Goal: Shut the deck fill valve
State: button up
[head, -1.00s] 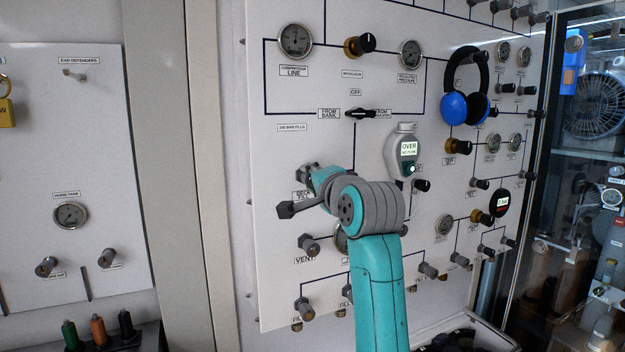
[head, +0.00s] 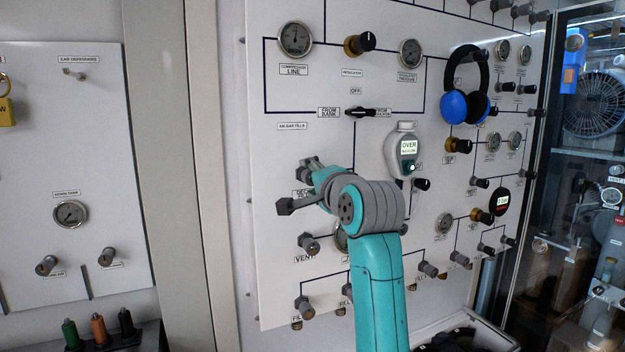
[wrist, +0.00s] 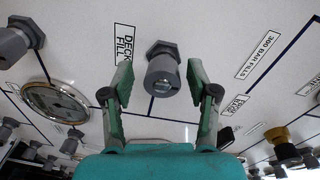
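The deck fill valve is a grey round knob on a hex base (wrist: 162,72), on the white panel beside a label reading DECK FILL (wrist: 124,43). In the wrist view it stands between the two green fingertips of my gripper (wrist: 160,78), with a gap on both sides. My gripper is open and holds nothing. How deep the fingers reach around the knob is hard to tell. In the head view my gripper (head: 314,168) is at the panel's left part, and it and my wrist hide the knob there.
The VENT knob (head: 309,243) sits just below my gripper. A handheld meter reading OVER (head: 406,150) hangs to the right, near blue ear defenders (head: 466,106). A selector (head: 361,113) is above. In the wrist view a gauge (wrist: 55,102) lies to the left.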

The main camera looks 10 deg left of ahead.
jog(key=v, duration=1.2)
jog(key=shift+f, duration=0.1)
